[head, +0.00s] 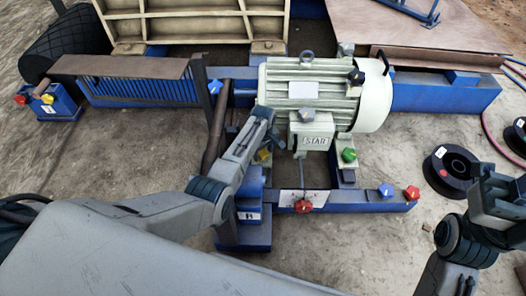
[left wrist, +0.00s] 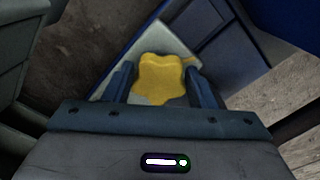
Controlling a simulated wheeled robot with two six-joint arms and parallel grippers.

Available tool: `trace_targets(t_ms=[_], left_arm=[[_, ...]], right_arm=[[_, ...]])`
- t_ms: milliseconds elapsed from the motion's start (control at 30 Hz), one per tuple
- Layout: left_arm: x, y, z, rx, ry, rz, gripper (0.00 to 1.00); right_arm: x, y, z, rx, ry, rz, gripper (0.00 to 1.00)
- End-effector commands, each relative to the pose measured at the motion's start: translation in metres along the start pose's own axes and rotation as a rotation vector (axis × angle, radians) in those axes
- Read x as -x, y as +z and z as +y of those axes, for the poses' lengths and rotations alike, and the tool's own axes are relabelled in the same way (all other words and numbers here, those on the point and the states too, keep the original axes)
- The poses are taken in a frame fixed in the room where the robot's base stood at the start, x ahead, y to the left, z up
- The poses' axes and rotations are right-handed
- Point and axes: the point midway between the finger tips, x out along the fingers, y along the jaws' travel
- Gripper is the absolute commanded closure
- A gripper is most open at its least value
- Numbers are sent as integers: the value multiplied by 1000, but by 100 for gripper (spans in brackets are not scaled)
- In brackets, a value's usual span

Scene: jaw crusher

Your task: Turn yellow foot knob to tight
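A yellow lobed knob (left wrist: 162,78) sits between the two fingers of my left gripper (left wrist: 161,88) in the left wrist view, on a pale plate with a blue frame around it. Small gaps show on both sides, so the fingers are around it but look apart from it. In the head view the yellow knob (head: 263,155) shows beside the motor's foot, partly hidden by my left arm and gripper (head: 271,142). My right gripper (head: 497,193) is at the right edge, away from the knob; its fingers are not clear. No tight mark is readable.
The pale green motor (head: 305,95) stands just right of the left gripper. A black spool (head: 451,169) lies on the ground near my right arm. Open ground lies at front centre.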

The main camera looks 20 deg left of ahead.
Motion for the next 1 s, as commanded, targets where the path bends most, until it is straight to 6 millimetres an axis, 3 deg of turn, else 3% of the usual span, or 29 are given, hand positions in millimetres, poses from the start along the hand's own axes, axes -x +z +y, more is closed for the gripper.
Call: trace_targets(t_ms=[33, 100, 533, 1000], left_arm=[[0, 0, 0, 0, 0, 0, 59], [0, 0, 0, 0, 0, 0, 73], [3, 0, -1, -82, -1, 0, 73], [4, -1, -3, -478, -1, -1, 73]], right_arm=[[0, 0, 0, 0, 0, 0, 64], [0, 0, 0, 0, 0, 0, 64], [-9, -1, 0, -6, -11, 1, 64], [-28, -2, 1, -30, -41, -22, 64]])
